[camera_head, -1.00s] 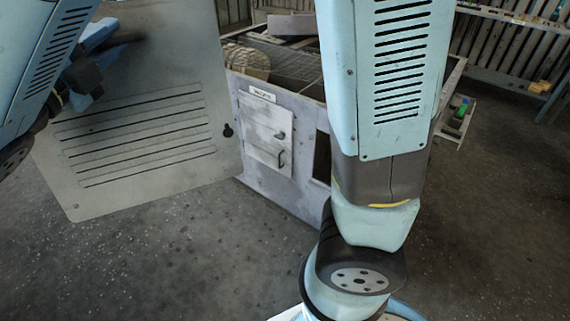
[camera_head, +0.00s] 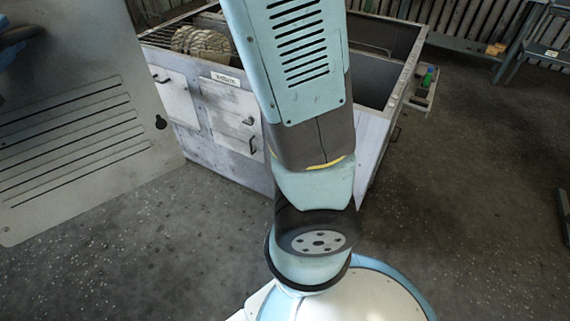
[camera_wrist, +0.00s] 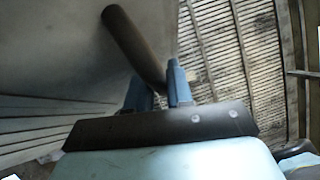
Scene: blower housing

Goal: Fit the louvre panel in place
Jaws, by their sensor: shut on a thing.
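The louvre panel (camera_head: 85,70) is a grey sheet with several long slots, held up tilted at the left of the head view. In the wrist view the panel (camera_wrist: 60,50) fills the upper left, with its slots at the lower left. My gripper (camera_wrist: 160,88) is shut on the panel's dark bar handle (camera_wrist: 128,40). In the head view only a blue part at the left edge shows, and the fingers are out of sight. The blower housing (camera_head: 210,150) is a grey metal box behind, apart from the panel. My arm hides part of its front.
The housing front has small doors with handles (camera_head: 178,100) and a label (camera_head: 226,79); its top is partly open, with a ribbed drum (camera_head: 202,41) inside. A small tray (camera_head: 425,90) is at its right. A bench (camera_head: 470,50) stands back right.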

